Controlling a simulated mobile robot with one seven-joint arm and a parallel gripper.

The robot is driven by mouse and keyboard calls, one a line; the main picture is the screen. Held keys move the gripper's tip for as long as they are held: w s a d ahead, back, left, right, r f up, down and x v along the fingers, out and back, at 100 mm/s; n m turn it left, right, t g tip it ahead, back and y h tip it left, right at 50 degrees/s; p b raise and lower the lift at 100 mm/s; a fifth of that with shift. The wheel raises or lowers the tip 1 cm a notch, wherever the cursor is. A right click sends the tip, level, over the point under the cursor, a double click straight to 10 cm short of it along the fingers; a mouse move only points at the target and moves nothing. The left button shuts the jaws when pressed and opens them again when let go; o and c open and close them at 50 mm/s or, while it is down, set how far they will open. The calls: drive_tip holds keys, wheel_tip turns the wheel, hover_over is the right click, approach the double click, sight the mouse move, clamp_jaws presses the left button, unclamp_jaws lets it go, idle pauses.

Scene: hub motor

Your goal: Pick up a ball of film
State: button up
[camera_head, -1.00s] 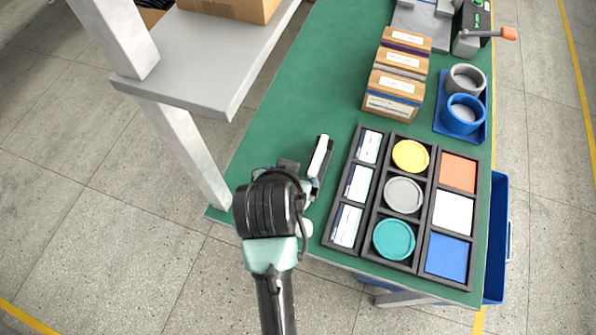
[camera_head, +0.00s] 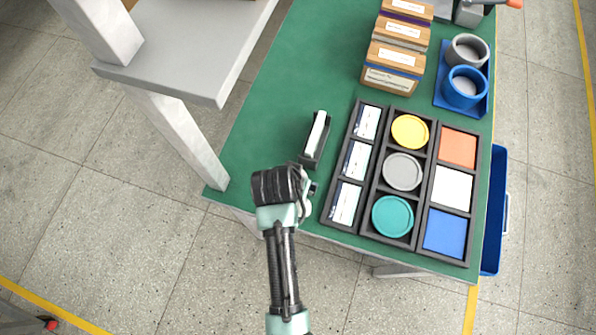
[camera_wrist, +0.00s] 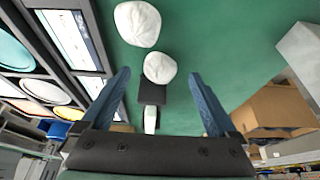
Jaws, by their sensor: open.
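Two crumpled white balls of film lie on the green table in the wrist view. One ball (camera_wrist: 160,67) is between and just beyond the fingertips, and the other ball (camera_wrist: 138,23) is farther out, at the top. My gripper (camera_wrist: 160,76) is open, with its two blue-grey fingers apart on either side of the nearer ball and nothing held. In the head view, my wrist (camera_head: 276,186) is over the table's near edge and hides most of that spot; I cannot clearly make out the balls there.
A black holder with a white strip (camera_head: 316,137) stands just beyond my wrist. Right of it is a dark tray (camera_head: 381,157) with labels, round lids and coloured squares. A grey shelf post (camera_head: 180,140) rises at the left. Table between post and holder is clear.

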drive_tip(key=shift+x, duration=1.9)
drive_tip(key=shift+w, duration=0.1)
drive_tip(key=c, duration=1.4)
